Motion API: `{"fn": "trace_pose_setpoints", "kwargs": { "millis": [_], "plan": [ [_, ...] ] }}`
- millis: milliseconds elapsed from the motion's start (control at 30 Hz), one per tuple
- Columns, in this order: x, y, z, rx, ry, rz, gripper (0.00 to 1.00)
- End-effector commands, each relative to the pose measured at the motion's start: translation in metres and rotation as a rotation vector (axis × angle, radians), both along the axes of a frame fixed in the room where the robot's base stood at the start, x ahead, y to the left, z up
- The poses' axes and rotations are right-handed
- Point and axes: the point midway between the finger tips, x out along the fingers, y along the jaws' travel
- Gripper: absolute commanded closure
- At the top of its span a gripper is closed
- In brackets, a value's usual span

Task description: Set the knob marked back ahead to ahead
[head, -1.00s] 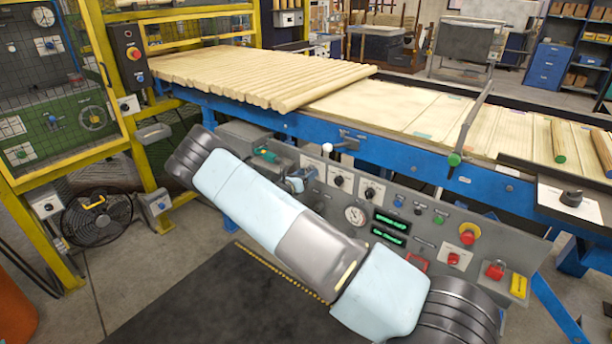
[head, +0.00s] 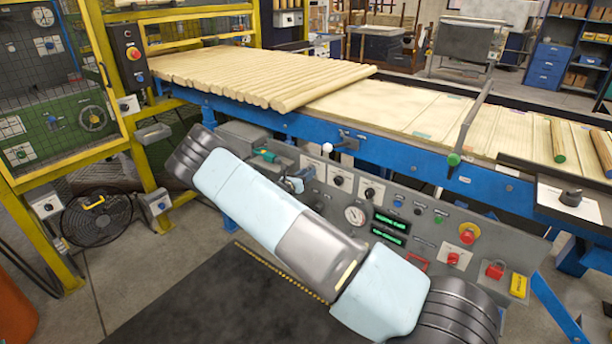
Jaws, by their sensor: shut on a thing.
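My arm crosses the front of the grey control panel (head: 425,232), and its wrist bends behind the large grey elbow joint. My gripper (head: 301,175) shows only as a small part at the panel's upper left. It is shut on a knob at the leftmost white plate (head: 314,164). The knob is mostly covered by the gripper, and its pointer and the plate's marks cannot be read. Two other white plates with dark knobs (head: 342,180) (head: 371,191) sit just to the right, apart from the gripper.
The panel also carries a round gauge (head: 355,215), green displays (head: 388,238), a red mushroom button (head: 467,235) and a red switch (head: 495,270). A green-and-grey fitting (head: 266,155) is left of the gripper.

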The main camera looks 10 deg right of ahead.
Motion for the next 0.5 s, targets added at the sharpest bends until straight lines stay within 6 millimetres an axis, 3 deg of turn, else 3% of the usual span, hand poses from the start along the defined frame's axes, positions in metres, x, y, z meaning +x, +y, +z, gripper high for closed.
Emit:
{"fn": "trace_pose_setpoints", "kwargs": {
  "millis": [500],
  "plan": [
    [0.0020,0.0023,0.0004,0.270,-0.301,0.004,0.93]
  ]
}}
